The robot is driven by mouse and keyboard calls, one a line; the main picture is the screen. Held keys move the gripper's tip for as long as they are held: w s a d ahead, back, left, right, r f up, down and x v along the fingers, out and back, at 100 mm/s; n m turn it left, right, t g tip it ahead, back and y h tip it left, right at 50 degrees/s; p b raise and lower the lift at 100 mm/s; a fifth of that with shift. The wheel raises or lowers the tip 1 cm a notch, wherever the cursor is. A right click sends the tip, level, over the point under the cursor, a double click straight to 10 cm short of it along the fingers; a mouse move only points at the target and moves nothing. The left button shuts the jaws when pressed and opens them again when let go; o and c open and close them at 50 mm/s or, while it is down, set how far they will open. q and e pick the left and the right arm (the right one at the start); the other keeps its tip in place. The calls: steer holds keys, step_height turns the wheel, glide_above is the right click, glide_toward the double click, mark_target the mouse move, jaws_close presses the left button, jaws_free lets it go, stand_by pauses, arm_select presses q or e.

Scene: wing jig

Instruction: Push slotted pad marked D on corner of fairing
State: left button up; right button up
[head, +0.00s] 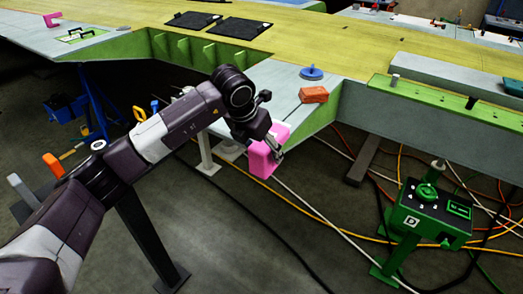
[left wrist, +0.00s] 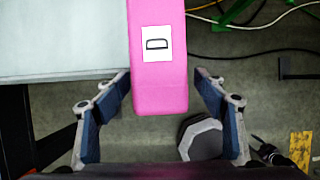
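The slotted pad marked D is a pink block (head: 262,160) at the near corner of the pale grey fairing (head: 292,78) in the head view. In the left wrist view the pad (left wrist: 160,90) shows its white D label, and its left side meets the fairing edge (left wrist: 60,45). How deep the edge sits in the slot is hidden. My left gripper (head: 277,146) is at the pad's outer end. In the left wrist view my left gripper's fingers (left wrist: 163,76) stand open on both sides of the pad, with narrow gaps. My right gripper is not in view.
An orange-red block (head: 314,95) and a blue round knob (head: 311,73) are on the fairing near the pad. A green box on a stand (head: 430,215) is at the right. Cables cross the floor. Another pink piece (head: 51,19) is at the far left corner.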

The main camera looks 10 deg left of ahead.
arm_select(q)
steer(key=v, duration=1.2)
